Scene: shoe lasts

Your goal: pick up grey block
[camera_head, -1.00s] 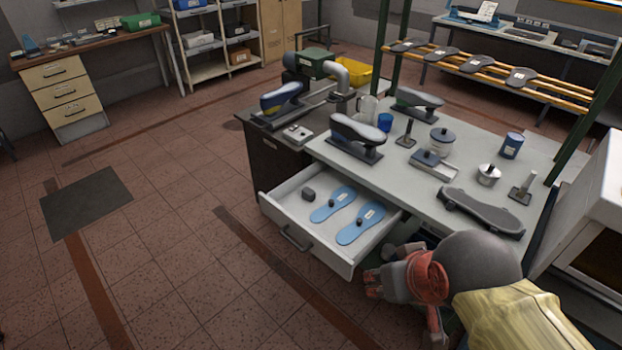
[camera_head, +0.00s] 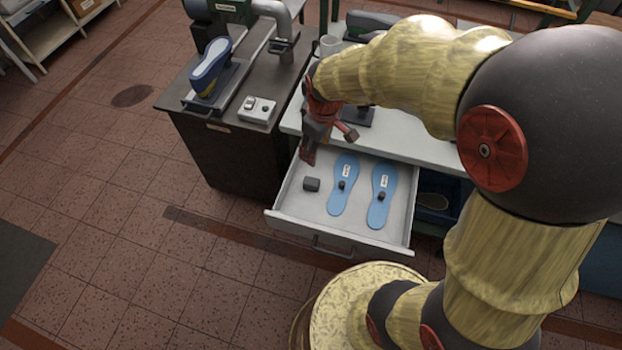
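The grey block (camera_head: 311,184) is a small dark grey piece lying in the left part of an open, light grey drawer (camera_head: 292,222). Two blue insoles lie to its right, the nearer one (camera_head: 340,199) and the far right one (camera_head: 379,212), each with a small dark knob-like piece on it. My gripper (camera_head: 328,148) hangs over the back left of the drawer, above and behind the block and apart from it. One finger points down toward the drawer's back left corner and another sticks out to the right. The fingers look spread, with nothing seen between them.
The white tabletop (camera_head: 420,140) overhangs the drawer's back. A dark cabinet (camera_head: 225,150) stands to the left, bearing a blue shoe last (camera_head: 210,65) and a small white box (camera_head: 257,109). My arm covers much of the table at right. Floor in front is clear.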

